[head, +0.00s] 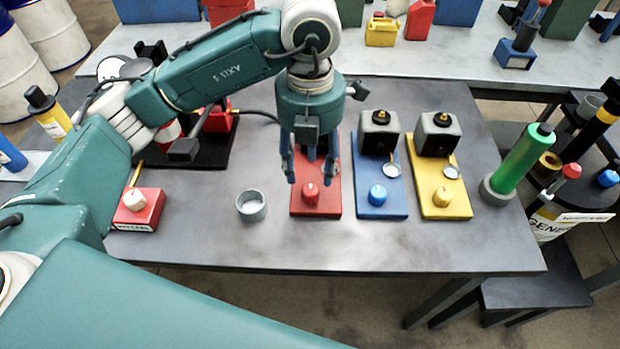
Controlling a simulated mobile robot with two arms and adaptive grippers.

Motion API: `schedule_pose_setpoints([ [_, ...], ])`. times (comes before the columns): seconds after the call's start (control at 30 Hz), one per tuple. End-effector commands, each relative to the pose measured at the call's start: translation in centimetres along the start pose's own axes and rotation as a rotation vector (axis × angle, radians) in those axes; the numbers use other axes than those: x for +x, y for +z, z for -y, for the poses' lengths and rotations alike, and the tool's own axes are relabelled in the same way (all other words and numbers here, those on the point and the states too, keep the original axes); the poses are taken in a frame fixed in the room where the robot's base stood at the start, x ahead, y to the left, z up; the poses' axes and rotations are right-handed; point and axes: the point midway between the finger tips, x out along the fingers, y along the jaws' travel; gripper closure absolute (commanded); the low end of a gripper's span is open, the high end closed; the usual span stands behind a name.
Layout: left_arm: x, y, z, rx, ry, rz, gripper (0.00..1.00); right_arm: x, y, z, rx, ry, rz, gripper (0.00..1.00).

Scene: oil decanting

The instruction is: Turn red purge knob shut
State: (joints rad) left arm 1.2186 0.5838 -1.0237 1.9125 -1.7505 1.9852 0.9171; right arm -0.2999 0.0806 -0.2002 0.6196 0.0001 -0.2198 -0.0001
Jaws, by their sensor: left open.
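The red purge knob (310,192) sits near the front end of a red base plate (318,211) on the grey table. My left gripper (308,178) points down over that plate, its open fingers just above and behind the knob. I cannot tell whether a finger touches it. The rear of the red plate is hidden behind the gripper. My right gripper is not in view.
A blue plate (384,211) and a yellow plate (440,212) with knobs stand to the right. A small grey cup (251,206) is left of the red plate, and a red box (139,210) is further left.

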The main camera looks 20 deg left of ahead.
Motion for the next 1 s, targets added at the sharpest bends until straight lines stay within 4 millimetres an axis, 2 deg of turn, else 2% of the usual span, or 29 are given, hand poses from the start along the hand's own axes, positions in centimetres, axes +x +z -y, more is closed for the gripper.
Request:
schedule_pose_setpoints([
  [0.1, -2.4, 0.1, -0.1, 0.0, 0.002, 0.004, 0.52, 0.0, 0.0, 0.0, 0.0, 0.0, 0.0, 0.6],
  [0.3, -4.6, 0.0, -0.1, -0.002, 0.001, 0.001, 0.52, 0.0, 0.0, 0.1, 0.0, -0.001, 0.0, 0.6],
  [0.87, -5.0, 0.0, -0.1, -0.001, 0.0, -0.002, 0.52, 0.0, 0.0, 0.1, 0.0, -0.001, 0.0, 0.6],
  [1.0, -6.4, 0.0, -0.1, -0.001, 0.0, -0.001, 0.52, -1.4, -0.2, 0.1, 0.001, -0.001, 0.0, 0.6],
])
